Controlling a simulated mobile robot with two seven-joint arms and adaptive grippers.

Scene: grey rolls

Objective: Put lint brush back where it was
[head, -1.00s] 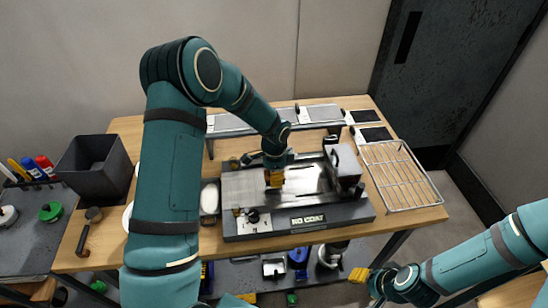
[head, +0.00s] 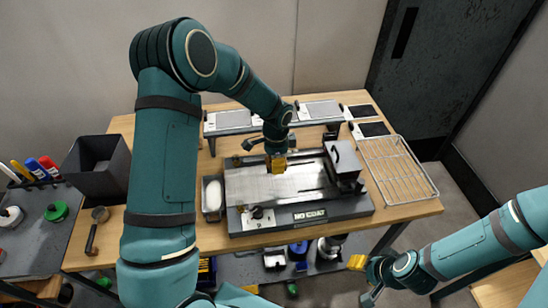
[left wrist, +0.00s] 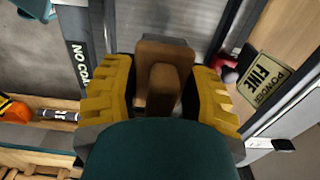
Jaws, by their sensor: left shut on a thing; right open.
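My left gripper (head: 277,164) is above the metal plate of a grey machine (head: 303,213) marked "NO COAT". In the left wrist view its yellow fingers (left wrist: 160,92) are shut on a brown wooden piece, which looks like the lint brush (left wrist: 163,85). Its lower side is hidden, and in the head view the gripper covers it. I cannot tell its exact height above the plate. My right gripper (head: 357,263) is open and empty in front of the table, at lower right.
A tray with a white roll (head: 213,194) stands left of the machine. A black bin (head: 97,168) and a dark-handled tool (head: 92,236) are at the table's left. A wire rack (head: 398,170) lies right. Flat grey panels (head: 320,110) stand on a raised shelf behind.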

